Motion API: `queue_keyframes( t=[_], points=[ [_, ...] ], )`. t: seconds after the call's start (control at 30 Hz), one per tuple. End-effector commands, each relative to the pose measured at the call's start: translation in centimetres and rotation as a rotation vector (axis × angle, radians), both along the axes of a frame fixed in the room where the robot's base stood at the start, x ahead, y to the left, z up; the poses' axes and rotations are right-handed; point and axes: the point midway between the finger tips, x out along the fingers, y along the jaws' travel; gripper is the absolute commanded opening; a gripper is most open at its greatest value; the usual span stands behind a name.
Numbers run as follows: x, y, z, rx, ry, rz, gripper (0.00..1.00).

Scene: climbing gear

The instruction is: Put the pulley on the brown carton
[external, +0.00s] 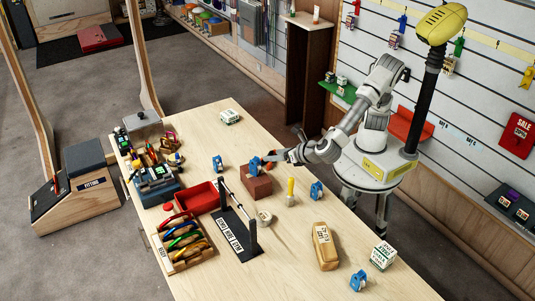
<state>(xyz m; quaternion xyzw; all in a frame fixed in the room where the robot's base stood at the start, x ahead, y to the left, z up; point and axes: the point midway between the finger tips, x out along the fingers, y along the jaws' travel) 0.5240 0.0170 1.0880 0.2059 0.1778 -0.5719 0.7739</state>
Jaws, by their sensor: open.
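A reddish-brown box (258,188), which looks like the brown carton, stands near the middle of the table. A blue pulley-like piece (254,164) shows at its back edge; I cannot tell whether it rests on the box or stands just behind it. My gripper (271,157) reaches in from the right, open, with its fingertips right beside this blue piece. Similar blue pieces stand on the table: one to the left (218,164), one to the right (316,191) and one at the front right (358,280). Contact at the fingertips is too small to tell.
A black stand with a bar (238,236) and a red tray (199,197) are left of the box. A yellow cylinder (290,190), a tan labelled package (325,247) and a white-green box (384,255) are to the right. The back of the table is mostly clear.

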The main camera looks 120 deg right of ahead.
Motion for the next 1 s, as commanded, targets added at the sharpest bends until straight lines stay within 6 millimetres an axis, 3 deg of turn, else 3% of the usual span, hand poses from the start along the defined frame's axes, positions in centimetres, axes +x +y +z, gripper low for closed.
queue_keyframes(
  t=[0.13,0.4,0.8,1.0],
  points=[
    [-4.2,-3.1,0.5,0.261,-0.108,-0.19,0.68],
    [-12.1,-5.0,1.8,0.681,-0.335,-0.546,0.68],
    [-22.8,-3.6,4.3,1.171,-0.706,-1.055,0.68],
    [-26.4,-2.3,4.6,1.331,-0.866,-1.254,0.68]
  ],
)
